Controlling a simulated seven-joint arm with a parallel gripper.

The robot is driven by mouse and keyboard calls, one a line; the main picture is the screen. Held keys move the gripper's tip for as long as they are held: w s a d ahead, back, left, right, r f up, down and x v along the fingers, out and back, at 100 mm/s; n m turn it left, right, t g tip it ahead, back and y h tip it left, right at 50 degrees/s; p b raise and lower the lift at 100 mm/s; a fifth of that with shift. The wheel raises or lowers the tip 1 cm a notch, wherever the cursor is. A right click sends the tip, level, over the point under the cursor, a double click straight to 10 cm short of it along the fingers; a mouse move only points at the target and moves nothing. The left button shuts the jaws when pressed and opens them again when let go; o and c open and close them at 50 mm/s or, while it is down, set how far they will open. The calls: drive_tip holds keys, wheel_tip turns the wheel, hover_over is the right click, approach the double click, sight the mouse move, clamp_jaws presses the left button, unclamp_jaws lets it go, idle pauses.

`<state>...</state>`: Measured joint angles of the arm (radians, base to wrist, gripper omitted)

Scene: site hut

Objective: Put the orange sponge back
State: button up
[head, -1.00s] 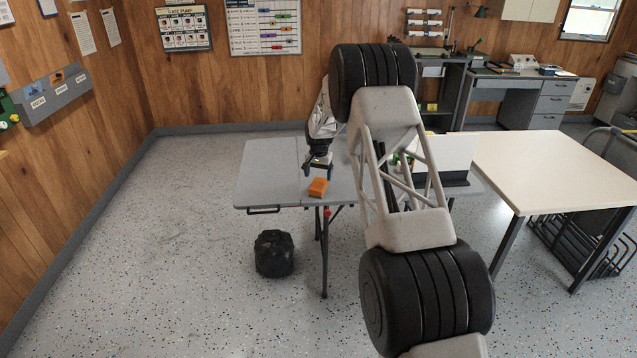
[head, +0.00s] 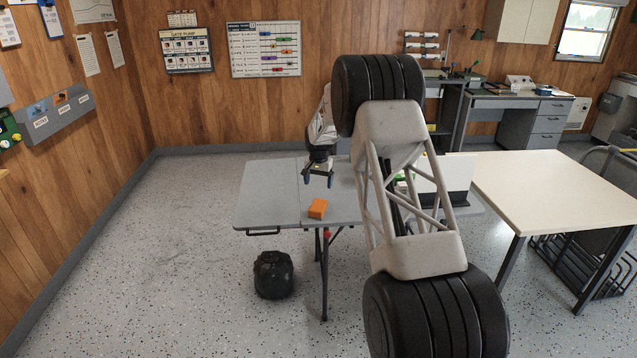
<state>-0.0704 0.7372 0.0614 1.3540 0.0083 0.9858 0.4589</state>
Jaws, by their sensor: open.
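The orange sponge (head: 317,208) lies on the grey folding table (head: 268,190), near its front edge. My gripper (head: 318,181) is open and empty, fingers pointing down. It hangs above the table, just above and behind the sponge in the picture, apart from it. My arm crosses the middle of the view and hides the right part of the grey table. Something green (head: 400,177) shows partly behind my arm.
A cream table (head: 550,178) stands to the right. A black bag (head: 273,275) sits on the floor below the grey table. A wall rack with labelled pockets (head: 58,112) hangs at left. The left part of the grey table is clear.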

drive_tip(key=shift+s+r, duration=0.1)
idle(0.3)
drive_tip(key=s+d+r+n, duration=0.1)
drive_tip(key=s+d+r, duration=0.2)
drive_tip(key=s+r, duration=1.25)
drive_tip(key=s+d+r+n+t, duration=0.1)
drive_tip(key=s+r, duration=0.5)
drive_tip(key=s, duration=0.4)
drive_tip(key=s+d+r, duration=0.1)
drive_tip(key=s+r, duration=0.5)
drive_tip(key=s, duration=0.4)
drive_tip(key=s+d+f+n, duration=0.1)
drive_tip(key=s, duration=1.9)
drive_tip(key=s+d+f+n+t, duration=0.1)
drive_tip(key=s+d+f, duration=0.1)
drive_tip(key=s, duration=1.7)
drive_tip(key=shift+s+f+t, duration=0.15)
drive_tip(key=shift+s+t, duration=0.15)
drive_tip(key=shift+s, duration=0.1)
